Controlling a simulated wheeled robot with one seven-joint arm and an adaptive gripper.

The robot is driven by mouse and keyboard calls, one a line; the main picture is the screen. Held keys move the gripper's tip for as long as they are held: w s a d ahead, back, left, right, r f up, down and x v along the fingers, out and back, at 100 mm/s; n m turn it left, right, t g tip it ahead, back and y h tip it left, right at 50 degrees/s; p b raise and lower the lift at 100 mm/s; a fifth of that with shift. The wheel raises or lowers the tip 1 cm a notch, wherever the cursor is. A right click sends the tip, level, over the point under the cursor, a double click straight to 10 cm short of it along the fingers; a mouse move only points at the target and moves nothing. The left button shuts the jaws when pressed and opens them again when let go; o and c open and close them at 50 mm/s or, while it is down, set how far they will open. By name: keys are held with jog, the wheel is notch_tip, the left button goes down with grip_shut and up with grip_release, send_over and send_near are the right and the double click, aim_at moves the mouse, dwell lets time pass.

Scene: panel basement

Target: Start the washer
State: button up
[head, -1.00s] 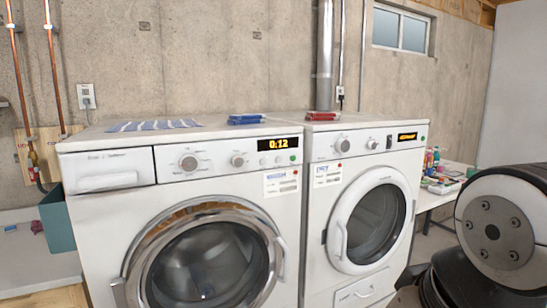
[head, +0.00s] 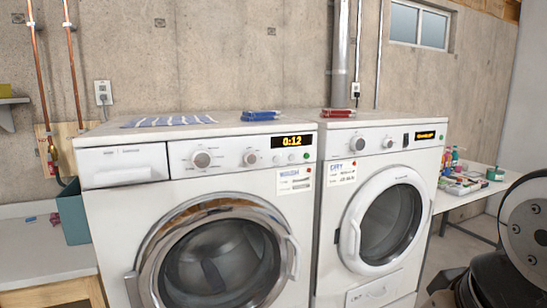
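The washer (head: 110,200) is the left of two white front-loading machines in the head view, with a paper label reading WASH (head: 294,180). Its round door (head: 215,262) has a chrome rim and looks shut. Its top panel holds a drawer (head: 122,165), two knobs, one on the left (head: 201,159) and one on the right (head: 250,157), and a display (head: 292,141) showing 0:12 in orange. A small green button (head: 306,156) sits below the display. My gripper is not in view; only part of my arm shows at the right edge.
The dryer (head: 330,210), labelled DRY, stands close at the right. A striped cloth (head: 168,121) and blue items (head: 261,115) lie on the washer; red items (head: 338,112) lie on the dryer. A cluttered table (head: 462,195) is at right, a low counter (head: 40,255) at left.

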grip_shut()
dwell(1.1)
